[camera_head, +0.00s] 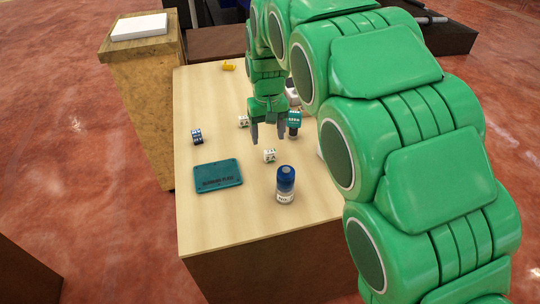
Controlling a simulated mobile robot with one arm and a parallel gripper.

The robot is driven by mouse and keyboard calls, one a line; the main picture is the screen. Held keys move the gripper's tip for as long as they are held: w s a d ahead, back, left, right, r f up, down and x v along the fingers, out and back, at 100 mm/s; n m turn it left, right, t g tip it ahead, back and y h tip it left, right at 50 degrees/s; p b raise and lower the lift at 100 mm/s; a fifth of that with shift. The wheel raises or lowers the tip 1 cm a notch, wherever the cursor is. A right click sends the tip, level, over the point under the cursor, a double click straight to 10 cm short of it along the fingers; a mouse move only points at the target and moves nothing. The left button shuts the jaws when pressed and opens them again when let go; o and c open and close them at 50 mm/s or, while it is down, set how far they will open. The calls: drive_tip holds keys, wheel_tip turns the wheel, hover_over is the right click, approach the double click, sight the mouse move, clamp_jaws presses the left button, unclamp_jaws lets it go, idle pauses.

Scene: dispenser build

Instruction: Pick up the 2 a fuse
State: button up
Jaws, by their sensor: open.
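My gripper (268,137) is open and points down over the middle of the light wooden table (235,220). A small white block with dark marks (269,155) shows just below and in front of its fingertips. Another white block (243,121) shows left of the fingers. A small dark blue block (197,136) lies near the left edge. A teal-topped piece with a dark lower part (294,118) is right of the fingers. Any of these small pieces may be the 2 a fuse, but their markings are too small to read. The gripper appears empty.
A teal plate with dark lettering (218,175) lies at the front left. A blue-capped bottle (286,184) stands at the front. A yellow item (229,66) lies at the back. My green arm hides the table's right side. A wooden stand (140,90) is left.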

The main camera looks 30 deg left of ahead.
sight(270, 150)
drive_tip(key=shift+w+d+f, duration=0.1)
drive_tip(key=shift+w+f, duration=0.05)
drive_tip(key=shift+f, duration=1.8)
drive_tip(key=shift+w+f, duration=0.15)
drive_tip(key=shift+f, duration=1.8)
drive_tip(key=shift+c, duration=0.3)
drive_tip(key=c, duration=1)
